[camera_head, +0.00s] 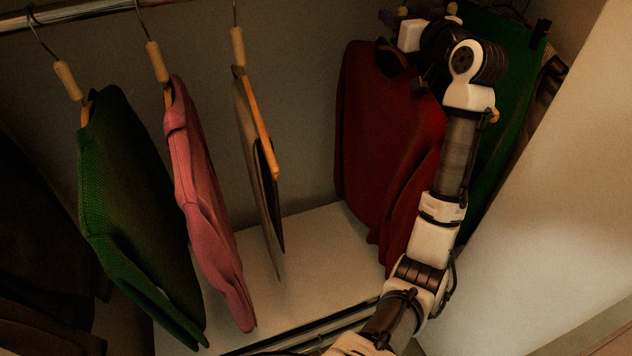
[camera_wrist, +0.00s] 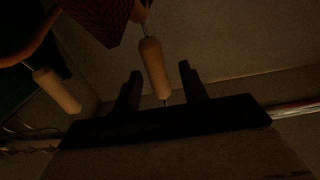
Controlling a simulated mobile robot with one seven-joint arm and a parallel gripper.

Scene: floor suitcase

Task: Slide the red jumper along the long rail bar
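The red jumper (camera_head: 385,130) hangs at the right of the closet in the head view, partly hidden by my arm. In the wrist view a dark red patterned corner (camera_wrist: 95,18) shows at the top. The rail bar (camera_head: 70,11) shows at the upper left of the head view. My gripper (camera_wrist: 159,84) is open in the wrist view, with a finger on each side of a wooden hanger neck (camera_wrist: 153,66). Gaps show between the neck and both fingers. In the head view my gripper is near the top of the red jumper, its fingers hard to make out.
A green jumper (camera_head: 130,190), a pink garment (camera_head: 195,180) and a beige-grey garment (camera_head: 258,170) hang to the left. Green clothing (camera_head: 510,80) hangs close to the right of the red jumper. A pale wall (camera_head: 560,220) bounds the right. Free room lies between the beige-grey garment and the red jumper.

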